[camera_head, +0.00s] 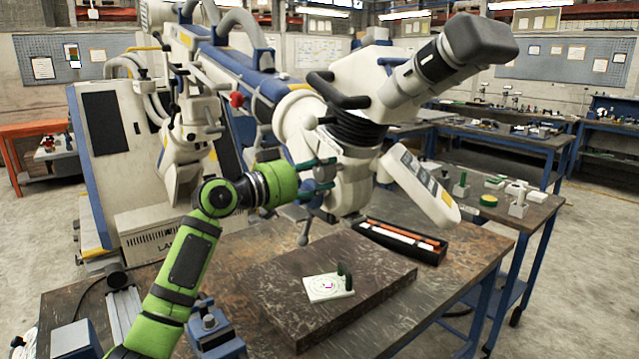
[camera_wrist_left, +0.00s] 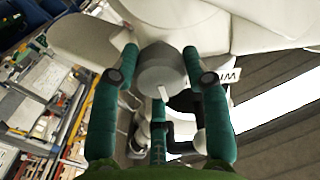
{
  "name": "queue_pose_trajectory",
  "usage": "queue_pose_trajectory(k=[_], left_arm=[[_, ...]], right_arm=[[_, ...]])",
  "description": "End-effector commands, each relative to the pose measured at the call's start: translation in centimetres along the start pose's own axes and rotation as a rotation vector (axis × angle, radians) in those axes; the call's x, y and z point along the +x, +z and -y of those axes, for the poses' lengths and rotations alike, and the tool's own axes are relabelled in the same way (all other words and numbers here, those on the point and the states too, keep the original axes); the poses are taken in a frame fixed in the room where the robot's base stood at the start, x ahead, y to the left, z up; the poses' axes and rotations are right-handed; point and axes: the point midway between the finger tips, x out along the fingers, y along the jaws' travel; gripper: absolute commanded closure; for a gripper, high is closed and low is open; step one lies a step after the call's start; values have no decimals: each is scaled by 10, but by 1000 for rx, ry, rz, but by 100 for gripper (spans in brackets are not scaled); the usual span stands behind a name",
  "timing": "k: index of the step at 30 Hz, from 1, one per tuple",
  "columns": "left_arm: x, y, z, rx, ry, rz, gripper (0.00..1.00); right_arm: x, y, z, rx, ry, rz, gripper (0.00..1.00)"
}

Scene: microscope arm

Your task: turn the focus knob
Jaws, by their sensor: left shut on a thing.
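The microscope head (camera_head: 345,100) is white with a black ribbed collar and eyepieces at the upper right. My left gripper (camera_head: 326,176) reaches its lower left side from the left. In the left wrist view, the focus knob (camera_wrist_left: 161,68) is a grey cylinder with a small pale mark on its rim. The two dark green fingers of my left gripper (camera_wrist_left: 161,56) stand on either side of the knob and are shut on it. In the head view the fingers and my green arm mostly hide the knob. My right gripper is in neither view.
A dark stone slab (camera_head: 285,285) lies on the workbench below, bearing a white target plate (camera_head: 325,291). A black tray (camera_head: 400,239) with orange items sits behind it. A white panel (camera_head: 420,185) hangs right of the head. A levered joint (camera_head: 303,238) hangs just below my gripper.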

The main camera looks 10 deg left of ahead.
Motion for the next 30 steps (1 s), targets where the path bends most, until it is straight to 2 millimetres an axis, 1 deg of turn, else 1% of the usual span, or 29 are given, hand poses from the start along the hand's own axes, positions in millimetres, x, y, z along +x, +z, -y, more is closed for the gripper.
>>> queue_pose_trajectory(k=[1, 9, 18, 30], left_arm=[[0, 10, -1, 37, 2, 10, 86], [1, 9, 0, 236, 4, 12, 86], [1, 8, 0, 385, 6, 15, 86], [1, 7, 0, 434, 7, 16, 86]], right_arm=[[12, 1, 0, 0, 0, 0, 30], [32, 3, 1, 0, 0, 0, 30], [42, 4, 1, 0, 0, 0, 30], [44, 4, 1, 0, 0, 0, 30]])
